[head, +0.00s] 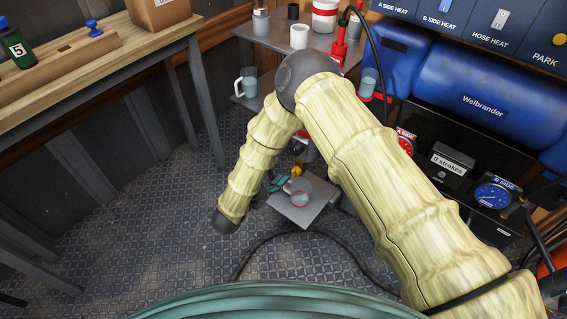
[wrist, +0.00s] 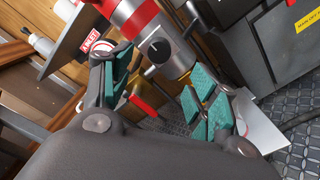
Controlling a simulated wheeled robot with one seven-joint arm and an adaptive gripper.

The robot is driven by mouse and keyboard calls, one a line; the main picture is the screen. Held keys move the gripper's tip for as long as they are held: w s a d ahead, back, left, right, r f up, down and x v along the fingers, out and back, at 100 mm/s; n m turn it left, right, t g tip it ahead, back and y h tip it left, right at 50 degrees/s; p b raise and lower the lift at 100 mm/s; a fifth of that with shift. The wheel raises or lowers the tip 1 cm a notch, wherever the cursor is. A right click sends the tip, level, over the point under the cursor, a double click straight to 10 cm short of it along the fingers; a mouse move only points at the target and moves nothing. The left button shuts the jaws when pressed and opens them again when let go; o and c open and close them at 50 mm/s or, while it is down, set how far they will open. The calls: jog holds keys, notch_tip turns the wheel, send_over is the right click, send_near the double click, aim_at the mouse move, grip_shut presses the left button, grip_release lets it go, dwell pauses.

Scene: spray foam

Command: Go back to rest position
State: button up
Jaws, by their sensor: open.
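My arm, in pale ribbed sleeves, bends at a dark elbow in the middle of the head view. In the wrist view, my gripper (wrist: 163,88) has its two green-padded fingers spread wide, with nothing held between them. Beyond the fingers is a grey and red cylinder (wrist: 140,22) with a dark round knob. A red handle (wrist: 143,106) shows lower, between the fingers. In the head view, small green parts that look like my finger pads show beside a low grey plate (head: 313,186); the arm hides much of the area behind.
A wooden workbench (head: 60,88) stands at left with a green bottle (head: 16,46). A shelf holds cups and a red-and-white can (head: 325,14). A blue Welbrander machine (head: 480,75) with gauges is at right. A dark hose (head: 262,243) crosses the metal floor, which is open at lower left.

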jog(key=shift+v, duration=0.75)
jog(key=s+d+f+m+g+y, duration=0.2)
jog(key=d+f+m+y, duration=0.3)
jog(key=d+f, duration=0.65)
jog(key=s+d+f+m+g+y, duration=0.3)
jog(key=s+d+f+m+g, duration=0.15)
jog(key=s+d, duration=0.65)
jog(key=s+d+r+m+g+y, duration=0.1)
jog(key=s+d+m+g, duration=0.35)
jog(key=s, duration=0.65)
jog(key=s+d+r+m+g+y, duration=0.1)
jog(key=s+d+m+g, duration=0.35)
jog(key=s, duration=0.65)
notch_tip(320, 180, up, 12)
jog(key=p, duration=1.2)
jog(key=shift+s+d+r, duration=0.2)
jog(key=shift+s+r, duration=0.05)
jog(key=shift+s, duration=0.05)
